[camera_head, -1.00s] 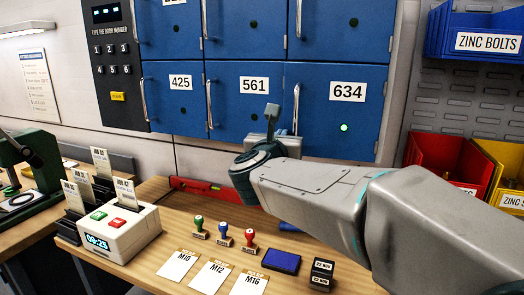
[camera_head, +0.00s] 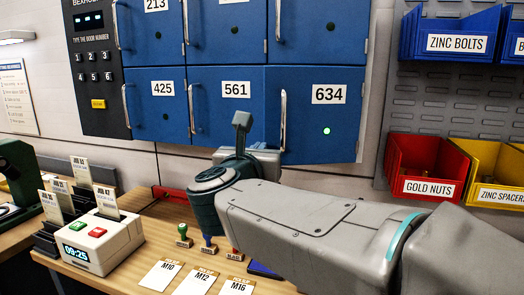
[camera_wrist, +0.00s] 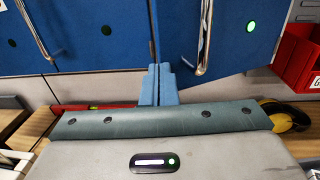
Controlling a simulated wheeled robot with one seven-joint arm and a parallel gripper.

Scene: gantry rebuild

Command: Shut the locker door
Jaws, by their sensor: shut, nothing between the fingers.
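The locker door 634 (camera_head: 345,120) is blue with a bar handle (camera_head: 284,120) on its left side and a lit green light. It is the lower right door; it looks slightly proud of door 561 (camera_head: 228,115), its left edge a little out from the bank. In the wrist view door 634 (camera_wrist: 235,40) fills the upper right, its handle (camera_wrist: 206,40) hanging down. My gripper (camera_wrist: 158,70) is shut and empty, its blue fingertips near the bottom of the seam between the two doors, left of the handle. Contact cannot be told.
The bench below holds stamps (camera_head: 184,236), cards (camera_head: 162,275) and a time clock (camera_head: 105,238). A red level (camera_head: 165,193) lies behind my arm. A red bin (camera_head: 425,172) and yellow bin (camera_head: 490,175) hang right of the lockers. A keypad panel (camera_head: 95,75) stands left.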

